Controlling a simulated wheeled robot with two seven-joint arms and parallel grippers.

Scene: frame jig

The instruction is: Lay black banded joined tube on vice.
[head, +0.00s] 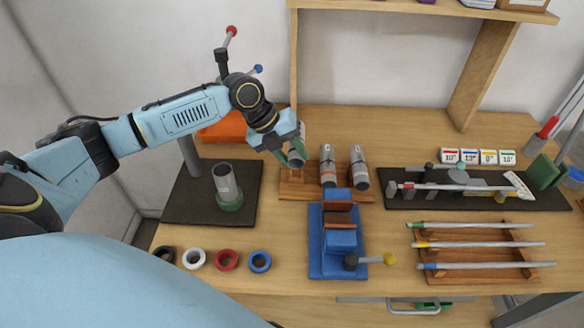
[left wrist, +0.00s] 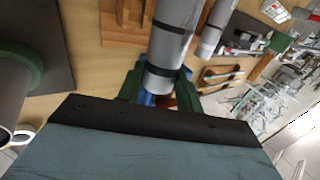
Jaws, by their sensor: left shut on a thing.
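My left gripper (head: 295,158) is shut on a grey tube with black bands, the black banded joined tube (left wrist: 175,35). In the left wrist view the tube sits between the green fingers of the gripper (left wrist: 160,85). In the head view the gripper hides most of it, at the left end of the wooden rack (head: 290,190); I cannot tell whether it still touches the rack. The blue vice (head: 316,240), with brown jaw faces, stands on the table in front of the rack, below and right of the gripper. My right gripper is not in view.
Two more grey tubes (head: 328,165) (head: 358,168) lie in the rack. A dark mat (head: 185,205) at left bears an upright tube in a green base (head: 229,190). Several coloured rings (head: 227,260) lie at the front. A wooden tray of rods (head: 470,255) and a tool mat (head: 555,200) are at right.

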